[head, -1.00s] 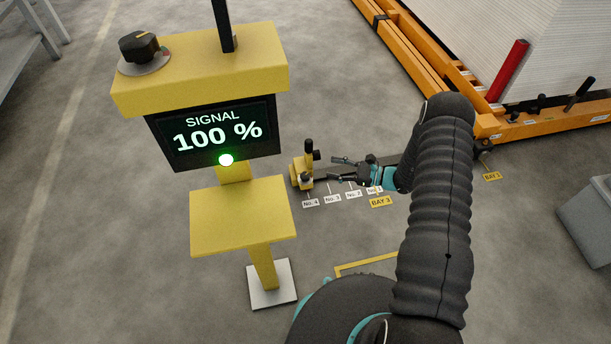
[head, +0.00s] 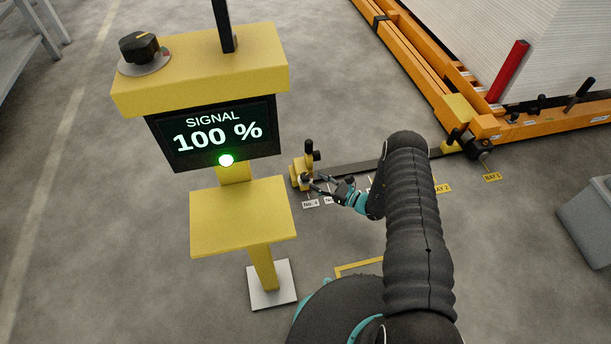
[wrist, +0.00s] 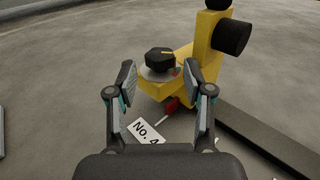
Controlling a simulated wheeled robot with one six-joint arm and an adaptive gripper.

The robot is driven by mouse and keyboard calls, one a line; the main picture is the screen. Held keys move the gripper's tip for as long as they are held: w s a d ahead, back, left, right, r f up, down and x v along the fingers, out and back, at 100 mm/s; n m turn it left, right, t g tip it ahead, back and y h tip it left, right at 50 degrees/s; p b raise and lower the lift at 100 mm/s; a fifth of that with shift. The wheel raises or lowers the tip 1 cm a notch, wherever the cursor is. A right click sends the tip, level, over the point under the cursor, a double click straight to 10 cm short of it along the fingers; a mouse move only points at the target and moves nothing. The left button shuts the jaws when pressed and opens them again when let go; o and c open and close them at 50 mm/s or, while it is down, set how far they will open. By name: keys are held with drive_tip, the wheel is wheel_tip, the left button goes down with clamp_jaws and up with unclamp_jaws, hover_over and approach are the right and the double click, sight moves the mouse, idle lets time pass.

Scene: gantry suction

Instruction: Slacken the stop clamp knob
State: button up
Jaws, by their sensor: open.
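The stop clamp (head: 301,172) is a small yellow block with an upright post, standing on a dark floor rail by the No. 4 label. In the wrist view its yellow body (wrist: 185,92) fills the middle. Its black clamp knob (wrist: 160,60) has a yellow pointer line and sits on a pale round dial. In the head view the knob (head: 305,178) is small. My gripper (head: 318,182) is open and empty, just right of the knob. In the wrist view my gripper (wrist: 166,85) has one finger either side of the knob's line, with the knob beyond the fingertips, apparently untouched.
A yellow signal stand (head: 243,215) reads 100 % with a green light and has its own black dial (head: 139,47). The dark rail (head: 350,168) runs right to an orange frame (head: 545,128) carrying a white stack. A grey bin (head: 590,225) stands at right.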

sight(310, 178)
drive_tip(key=shift+x, duration=2.95)
drive_tip(key=c, duration=0.9)
